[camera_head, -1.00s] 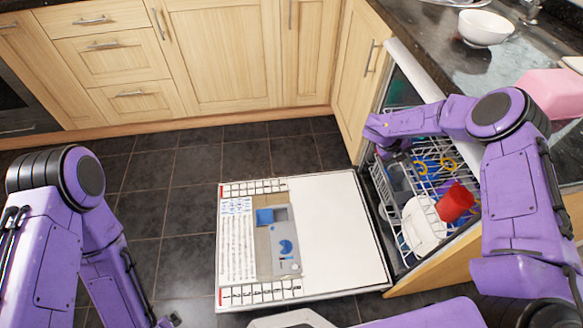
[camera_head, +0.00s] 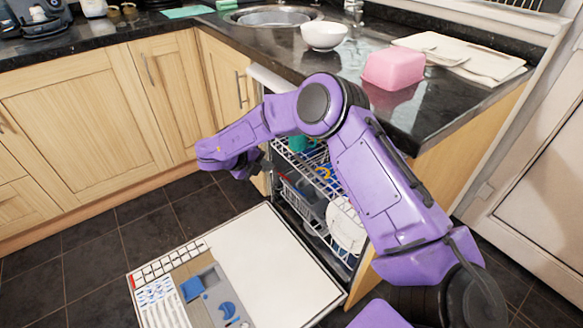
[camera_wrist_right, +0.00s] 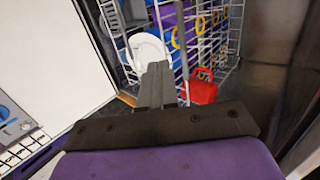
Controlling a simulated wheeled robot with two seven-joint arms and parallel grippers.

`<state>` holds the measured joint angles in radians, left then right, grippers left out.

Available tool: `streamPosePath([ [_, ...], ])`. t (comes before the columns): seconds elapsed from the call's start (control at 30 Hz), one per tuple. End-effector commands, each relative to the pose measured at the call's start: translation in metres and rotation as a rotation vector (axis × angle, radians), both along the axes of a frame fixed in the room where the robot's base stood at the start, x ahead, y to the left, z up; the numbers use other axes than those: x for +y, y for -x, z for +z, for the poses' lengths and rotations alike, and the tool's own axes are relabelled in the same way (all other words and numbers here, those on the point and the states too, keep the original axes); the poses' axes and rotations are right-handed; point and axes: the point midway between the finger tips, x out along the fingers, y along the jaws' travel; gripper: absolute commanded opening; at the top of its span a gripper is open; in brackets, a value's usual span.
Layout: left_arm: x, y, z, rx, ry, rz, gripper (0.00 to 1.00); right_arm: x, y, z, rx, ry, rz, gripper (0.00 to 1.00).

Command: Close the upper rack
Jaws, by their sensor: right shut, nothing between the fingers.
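The dishwasher stands open under the counter, its white door (camera_head: 270,265) folded down flat. The white wire upper rack (camera_head: 312,168) shows in the opening, partly hidden behind my right arm. How far it sticks out I cannot tell. Below it is the lower rack (camera_head: 303,212) with a white plate (camera_head: 345,228). My right gripper (camera_head: 254,165) is at the left side of the opening, beside the upper rack. In the right wrist view its fingers (camera_wrist_right: 157,84) are shut and empty, in front of wire racking (camera_wrist_right: 215,35), the plate (camera_wrist_right: 148,50) and a red cup (camera_wrist_right: 203,90). My left gripper is out of view.
Wooden cabinets (camera_head: 85,110) line the left. The tiled floor (camera_head: 80,265) left of the door is clear.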

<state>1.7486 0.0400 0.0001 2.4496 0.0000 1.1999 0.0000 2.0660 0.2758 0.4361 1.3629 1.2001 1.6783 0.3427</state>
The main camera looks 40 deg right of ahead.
Motion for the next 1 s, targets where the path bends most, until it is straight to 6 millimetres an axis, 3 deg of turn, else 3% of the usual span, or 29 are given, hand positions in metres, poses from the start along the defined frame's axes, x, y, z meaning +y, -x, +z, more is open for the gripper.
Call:
streamPosePath([
  [0.03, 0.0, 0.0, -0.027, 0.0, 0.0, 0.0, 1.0, 0.003, -0.006, -0.013, -0.005, 0.031, -0.003, 0.0],
  [0.07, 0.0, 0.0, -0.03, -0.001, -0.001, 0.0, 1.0, 0.004, -0.008, -0.009, -0.001, 0.048, -0.01, 0.0],
  [0.17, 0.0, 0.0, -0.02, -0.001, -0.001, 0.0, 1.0, -0.003, -0.004, 0.007, 0.045, 0.062, -0.042, 0.0],
  [0.67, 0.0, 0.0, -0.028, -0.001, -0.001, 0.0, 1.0, -0.079, 0.003, -0.055, 0.055, 0.06, -0.038, 0.0],
  [0.83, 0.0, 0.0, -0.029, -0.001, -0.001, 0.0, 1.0, -0.106, 0.004, -0.059, 0.053, 0.06, -0.037, 0.0],
  [1.0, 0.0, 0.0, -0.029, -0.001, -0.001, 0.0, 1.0, -0.117, 0.005, -0.061, 0.053, 0.059, -0.034, 0.0],
])
